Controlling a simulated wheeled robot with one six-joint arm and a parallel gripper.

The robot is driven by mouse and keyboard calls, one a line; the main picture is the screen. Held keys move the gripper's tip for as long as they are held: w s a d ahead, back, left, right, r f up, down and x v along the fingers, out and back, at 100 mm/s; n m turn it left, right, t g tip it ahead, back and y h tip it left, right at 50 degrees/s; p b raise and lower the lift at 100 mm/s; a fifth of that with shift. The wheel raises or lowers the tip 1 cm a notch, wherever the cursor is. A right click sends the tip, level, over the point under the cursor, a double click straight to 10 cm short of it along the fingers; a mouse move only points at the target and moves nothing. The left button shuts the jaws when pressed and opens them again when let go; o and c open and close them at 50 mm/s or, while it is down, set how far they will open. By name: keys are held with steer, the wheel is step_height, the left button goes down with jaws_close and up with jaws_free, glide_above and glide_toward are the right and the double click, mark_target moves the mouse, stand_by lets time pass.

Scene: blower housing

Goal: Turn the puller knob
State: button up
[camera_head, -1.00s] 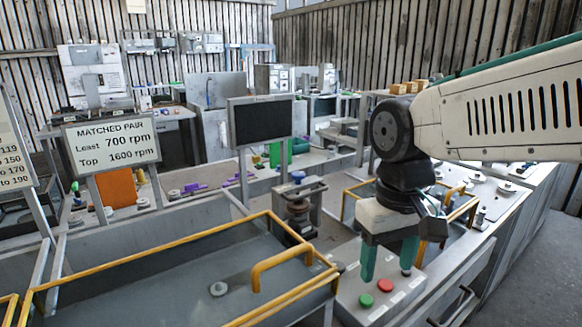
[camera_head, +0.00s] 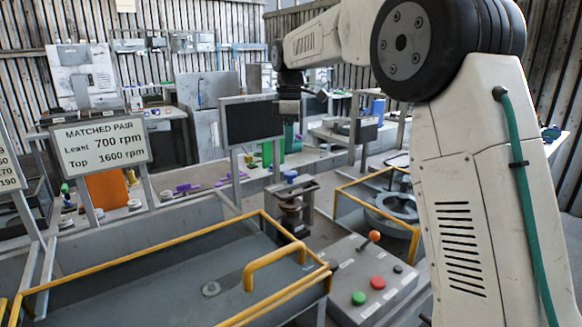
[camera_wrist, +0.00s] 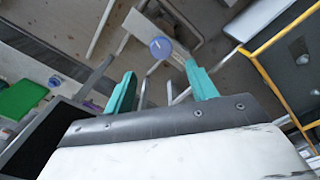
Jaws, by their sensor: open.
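The puller (camera_head: 291,210) is a grey frame with a dark round part in it, standing between the two yellow-railed bays. On its top sits a blue knob, which I take to be the puller knob (camera_head: 291,177). In the wrist view the knob (camera_wrist: 160,47) is a blue disc with a pale mark, on a grey crossbar. My gripper (camera_head: 289,130) is above the knob in the head view. In the wrist view my gripper (camera_wrist: 160,68) has its teal fingers apart, with nothing between them. The knob appears just past the fingertips, not touched.
A dark screen (camera_head: 252,121) stands behind the puller, close to my gripper. A control box (camera_head: 372,285) with green and red buttons and an orange-tipped lever is in front. Yellow rails (camera_head: 180,241) edge the left bay. A sign (camera_head: 101,144) reads 700 and 1600 rpm.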

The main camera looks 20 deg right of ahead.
mark_target(290, 172)
steer(key=shift+f+n, duration=0.3)
steer(key=shift+f, duration=0.2)
step_height(290, 172, down, 7)
steer(key=shift+f, duration=0.1)
steer(key=shift+c, duration=0.4)
steer(key=c, duration=0.9)
